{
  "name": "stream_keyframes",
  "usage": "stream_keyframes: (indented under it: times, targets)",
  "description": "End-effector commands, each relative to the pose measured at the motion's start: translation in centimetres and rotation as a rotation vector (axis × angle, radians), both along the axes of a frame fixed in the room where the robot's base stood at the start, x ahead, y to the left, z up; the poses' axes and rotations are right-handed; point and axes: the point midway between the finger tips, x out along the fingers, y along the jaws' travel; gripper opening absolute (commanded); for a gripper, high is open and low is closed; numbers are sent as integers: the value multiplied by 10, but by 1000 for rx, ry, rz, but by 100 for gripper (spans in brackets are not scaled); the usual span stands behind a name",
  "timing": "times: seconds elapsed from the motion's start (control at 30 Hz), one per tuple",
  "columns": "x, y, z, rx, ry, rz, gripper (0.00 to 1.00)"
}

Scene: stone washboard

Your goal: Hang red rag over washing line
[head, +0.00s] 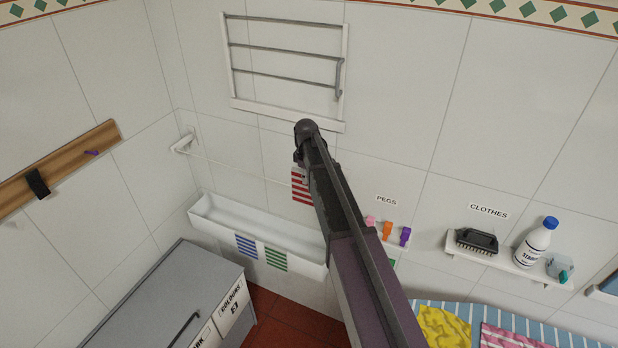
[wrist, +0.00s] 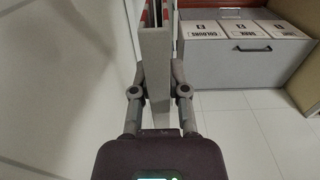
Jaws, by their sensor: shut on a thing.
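The red-and-white striped rag (head: 301,186) hangs beside my arm in the head view, partly hidden by it. The thin washing line (head: 240,167) runs right from a white wall bracket (head: 183,144) and passes close to the rag. I cannot tell whether the rag touches or crosses it. My gripper (wrist: 156,80) shows in the wrist view with a finger on each side of a pale grey upright strip, seen edge-on, with a little red above. It is shut, by the look of it on the red rag. My arm hides most of the gripper in the head view.
A white trough (head: 215,212) sits below the line, with blue-striped (head: 246,246) and green-striped (head: 276,259) cloths on its front. A grey cabinet (head: 165,290) stands front left. A wall rack (head: 285,95) is above. Pegs (head: 387,230) and a shelf with a brush (head: 476,241) are right.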

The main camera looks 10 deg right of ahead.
Motion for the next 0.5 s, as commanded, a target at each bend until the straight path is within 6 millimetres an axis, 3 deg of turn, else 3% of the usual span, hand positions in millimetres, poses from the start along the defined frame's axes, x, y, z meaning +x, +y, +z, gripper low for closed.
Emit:
stream_keyframes:
  times: [0.5]
  targets:
    - [0, 0, -12, 0, 0, 0, 0]
